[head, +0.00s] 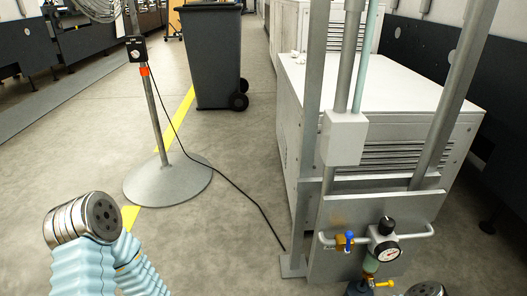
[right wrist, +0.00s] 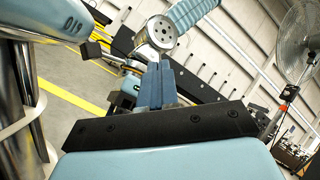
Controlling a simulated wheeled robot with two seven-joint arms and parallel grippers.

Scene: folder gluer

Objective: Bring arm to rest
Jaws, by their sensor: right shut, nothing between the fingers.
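My right gripper (right wrist: 153,85) shows in the right wrist view. Its two blue fingers are together with nothing between them, in front of the dark gripper bar. It touches nothing that I can see. In the head view, an arm of mine with a light blue sleeve and a round metal joint rises at the lower left. A small piece of another metal joint shows at the bottom right edge. Neither gripper shows in the head view, and I cannot make out the left gripper in either view.
A metal frame with a valve and pressure gauge (head: 384,251) stands close at the right, before a white cabinet (head: 375,84). A fan stand (head: 167,180) with a trailing cable and a dark wheeled bin (head: 213,57) stand farther back.

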